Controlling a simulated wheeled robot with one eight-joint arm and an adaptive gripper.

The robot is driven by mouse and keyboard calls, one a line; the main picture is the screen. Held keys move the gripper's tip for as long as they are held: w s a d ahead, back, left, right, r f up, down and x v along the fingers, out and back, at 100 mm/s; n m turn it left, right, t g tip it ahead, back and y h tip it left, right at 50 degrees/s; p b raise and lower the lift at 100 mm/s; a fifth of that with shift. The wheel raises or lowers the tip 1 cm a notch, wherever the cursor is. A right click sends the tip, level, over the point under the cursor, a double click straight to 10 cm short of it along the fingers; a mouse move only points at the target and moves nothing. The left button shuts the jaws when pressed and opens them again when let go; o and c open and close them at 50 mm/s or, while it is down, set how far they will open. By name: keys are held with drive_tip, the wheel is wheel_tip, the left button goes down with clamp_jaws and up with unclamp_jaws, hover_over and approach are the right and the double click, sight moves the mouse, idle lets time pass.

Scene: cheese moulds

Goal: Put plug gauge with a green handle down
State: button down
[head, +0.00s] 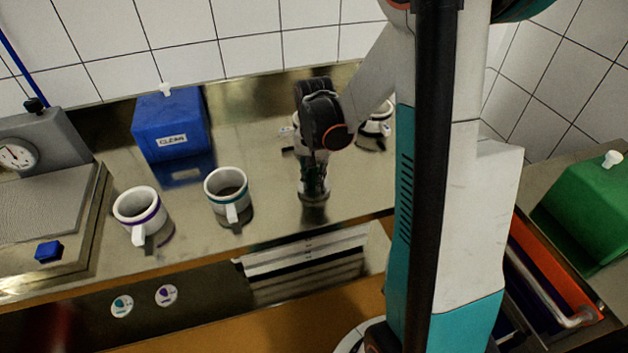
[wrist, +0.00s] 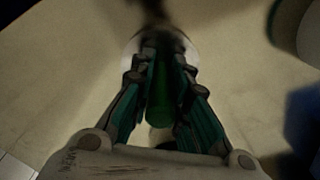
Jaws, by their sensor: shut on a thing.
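My gripper (wrist: 163,65) points down and is shut on the plug gauge with a green handle (wrist: 160,100). The green handle lies between the two fingers in the wrist view. In the head view my gripper (head: 313,178) is low over the steel counter (head: 270,160), right of the teal-banded mug. The gauge is mostly hidden by the fingers there. I cannot tell whether its lower end touches the counter.
A teal-banded white mug (head: 227,187) and a purple-banded mug (head: 138,207) stand left of my gripper. Another mug (head: 373,133) is partly hidden behind my arm. A blue box marked CLEAN (head: 172,125) stands at the back. A dial device (head: 40,150) is far left.

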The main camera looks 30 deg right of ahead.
drive_tip(key=c, duration=1.5)
unclamp_jaws()
drive_tip(key=shift+f, duration=0.1)
drive_tip(key=shift+c, duration=0.2)
wheel_tip(320, 180, up, 12)
drive_tip(key=p, duration=0.4)
